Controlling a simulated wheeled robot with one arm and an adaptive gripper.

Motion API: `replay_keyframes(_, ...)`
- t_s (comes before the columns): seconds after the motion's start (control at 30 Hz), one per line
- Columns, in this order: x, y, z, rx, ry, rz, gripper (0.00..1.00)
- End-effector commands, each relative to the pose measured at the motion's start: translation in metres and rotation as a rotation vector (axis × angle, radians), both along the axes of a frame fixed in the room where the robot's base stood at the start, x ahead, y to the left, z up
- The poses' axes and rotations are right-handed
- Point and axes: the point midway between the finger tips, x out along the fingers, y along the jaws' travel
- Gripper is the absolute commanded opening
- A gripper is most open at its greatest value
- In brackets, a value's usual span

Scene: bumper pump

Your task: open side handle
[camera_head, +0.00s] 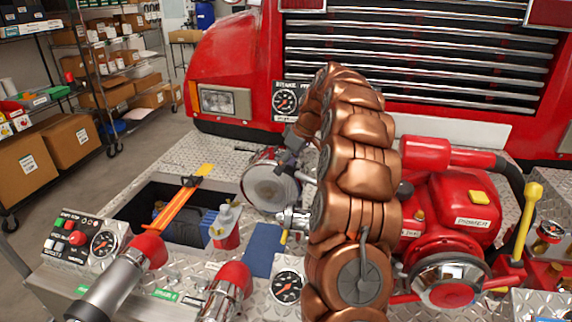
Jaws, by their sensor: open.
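My copper-coloured arm rises through the middle of the view and bends down on its far side. My gripper (281,163) is partly visible left of the arm, dark and small, above a round silver cap (270,187). It looks open, with nothing visible between its fingers. I cannot tell whether it touches the cap. A silver side valve fitting (292,219) with a small yellow handle (284,237) sits just below the cap, partly hidden by my arm. A yellow lever handle (531,207) stands upright at the right of the red pump (450,210). Which one is the side handle is unclear.
Two silver pipes with red ends (120,278) (228,288) rise in front. The red truck grille (420,60) closes off the back.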

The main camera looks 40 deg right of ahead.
Motion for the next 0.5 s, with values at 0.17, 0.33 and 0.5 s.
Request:
replay_keyframes(0.17, 0.0001, 0.0, 0.0001, 0.0, 0.0, 0.0, 0.48)
replay_keyframes(0.33, 0.0, 0.0001, 0.0002, 0.0, 0.0, 0.0, 0.31)
replay_keyframes(0.5, 0.0, -0.0001, 0.0003, 0.0, 0.0, 0.0, 0.13)
